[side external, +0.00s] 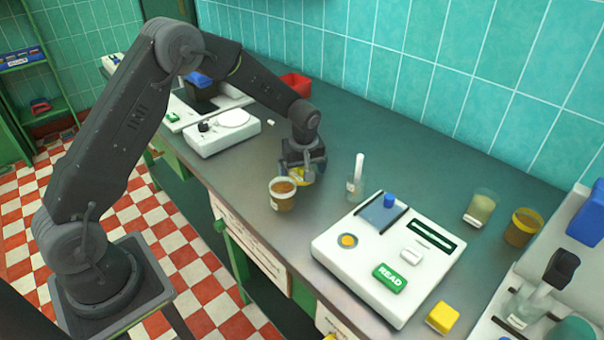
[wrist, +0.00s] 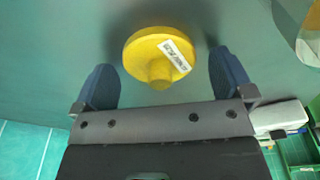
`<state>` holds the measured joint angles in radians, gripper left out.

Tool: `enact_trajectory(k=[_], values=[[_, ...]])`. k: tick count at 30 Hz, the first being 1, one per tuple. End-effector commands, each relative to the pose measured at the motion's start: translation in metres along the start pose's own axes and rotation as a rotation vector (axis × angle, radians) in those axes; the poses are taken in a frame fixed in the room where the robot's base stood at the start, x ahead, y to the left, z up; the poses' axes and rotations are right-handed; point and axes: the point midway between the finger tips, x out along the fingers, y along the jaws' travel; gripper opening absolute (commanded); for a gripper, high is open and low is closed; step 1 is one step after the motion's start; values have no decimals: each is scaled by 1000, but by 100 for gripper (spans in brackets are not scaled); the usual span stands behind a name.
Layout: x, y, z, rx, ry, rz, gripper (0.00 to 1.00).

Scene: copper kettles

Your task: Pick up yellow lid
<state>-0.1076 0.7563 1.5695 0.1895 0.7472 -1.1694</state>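The yellow lid (wrist: 152,50) is round with a knob and a small white label. In the wrist view it lies between the two blue-grey fingers of my gripper (wrist: 163,82), with a visible gap on each side. In the side external view, the lid (side external: 297,175) shows partly beneath my gripper (side external: 304,171), low over the counter; the fingers hide part of it. My gripper is open around the lid. A jar with brown contents (side external: 283,194) stands open right beside my gripper, towards the counter's front edge.
A glass flask with a pale stopper (side external: 357,180) stands just right of my gripper. A white device with a green READ button (side external: 389,278) lies further right. A white scale (side external: 222,132) and a red bin (side external: 296,85) are to the left and behind.

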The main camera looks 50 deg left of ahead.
Motion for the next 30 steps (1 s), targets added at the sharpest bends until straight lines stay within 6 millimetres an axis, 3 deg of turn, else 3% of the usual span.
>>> enact_trajectory(k=[15, 24, 30], values=[[-1, 0, 0, 0, 0, 0, 51], [-3, 0, 0, 0, 0, 1, 51], [-22, 1, -4, 1, 2, 3, 51]])
